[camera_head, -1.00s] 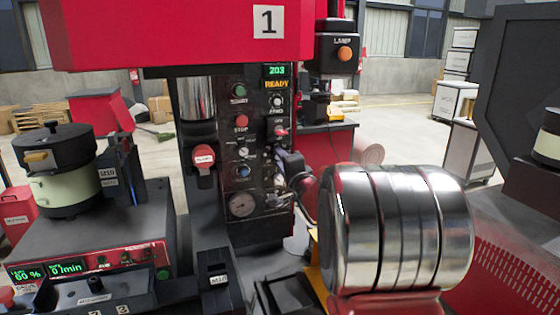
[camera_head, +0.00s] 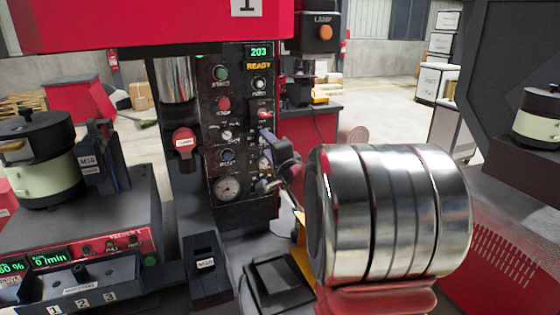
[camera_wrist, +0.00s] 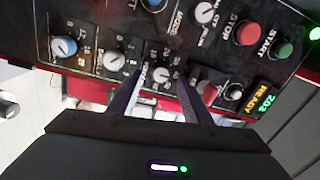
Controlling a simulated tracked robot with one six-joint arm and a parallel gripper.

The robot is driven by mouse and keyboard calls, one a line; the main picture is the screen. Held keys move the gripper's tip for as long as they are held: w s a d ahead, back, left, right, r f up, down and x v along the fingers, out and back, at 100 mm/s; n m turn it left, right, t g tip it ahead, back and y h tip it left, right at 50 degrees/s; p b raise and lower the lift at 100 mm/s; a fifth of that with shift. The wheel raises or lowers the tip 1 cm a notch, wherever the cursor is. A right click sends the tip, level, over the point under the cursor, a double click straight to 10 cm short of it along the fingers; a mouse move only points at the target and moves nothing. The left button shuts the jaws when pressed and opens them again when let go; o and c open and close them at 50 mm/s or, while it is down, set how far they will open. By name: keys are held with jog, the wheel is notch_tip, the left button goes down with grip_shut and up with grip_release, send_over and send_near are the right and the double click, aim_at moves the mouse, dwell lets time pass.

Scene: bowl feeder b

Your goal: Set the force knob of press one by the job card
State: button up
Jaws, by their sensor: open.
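Press one (camera_head: 160,22) has a dark control panel (camera_head: 207,110) with a green display reading 203 and a yellow READY line (camera_head: 259,66). The wrist view shows several knobs: a blue-capped one (camera_wrist: 63,47), a white one (camera_wrist: 114,60) and another white one (camera_wrist: 162,74). I cannot tell which is the force knob. My gripper (camera_wrist: 159,84) is open, its two fingers reaching toward the panel on either side of the latter white knob. Whether they touch it is unclear. In the head view my gripper is partly hidden at the panel's lower right. I see no readable job card.

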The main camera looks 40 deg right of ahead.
jog(key=v, duration=1.1)
jog(key=shift+s, duration=0.2)
jog(key=s+d+f+n+g+h, duration=0.25)
jog(key=d+f+g, duration=0.2)
jog(key=f, duration=0.45)
jog(key=s+a+f+n+g+y, duration=0.1)
jog(key=s+a+f+n+g, duration=0.2)
jog(key=s+f+n+g, duration=0.3)
jog(key=s+a+r+n+g+y, duration=0.1)
jog(key=s+a+n+y, duration=0.2)
jog(key=a, duration=1.2)
jog(key=s+a+r+n+y, duration=0.2)
jog(key=s+a+n, duration=0.5)
jog(key=s+a, duration=0.4)
jog(key=a+y, duration=0.1)
jog(key=a, duration=0.3)
jog(key=shift+s+a+n+g, duration=0.3)
jog(key=shift+n+g, duration=0.05)
